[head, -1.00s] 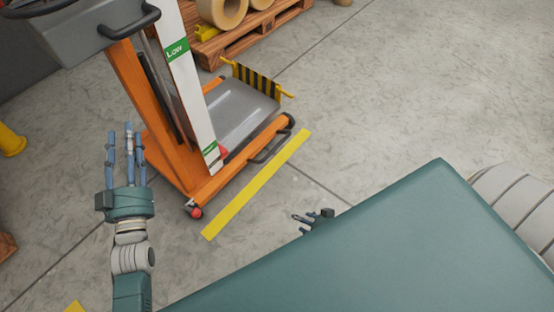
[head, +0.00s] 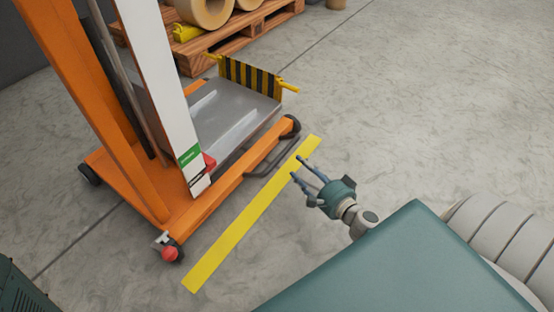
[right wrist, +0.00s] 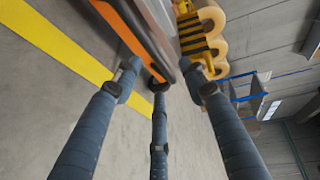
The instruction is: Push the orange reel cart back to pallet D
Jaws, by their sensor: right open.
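The orange reel cart (head: 190,216) stands on the concrete floor at left in the head view, its mast cut off by the top edge. It has a grey platform (head: 228,115) with a yellow-black striped plate (head: 250,78) at its far end. My right gripper (head: 303,168) is open and empty, to the right of the cart, its fingers over or near the yellow floor line. In the right wrist view its spread fingers (right wrist: 160,95) point toward the cart's orange side (right wrist: 128,28), with no contact visible. My left gripper is out of view.
A wooden pallet (head: 225,38) with tan reels (head: 205,10) lies behind the cart; I see no letter on it. A yellow floor line (head: 250,215) runs along the cart's right side. The floor at right is clear. Blue racking (right wrist: 250,95) shows in the right wrist view.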

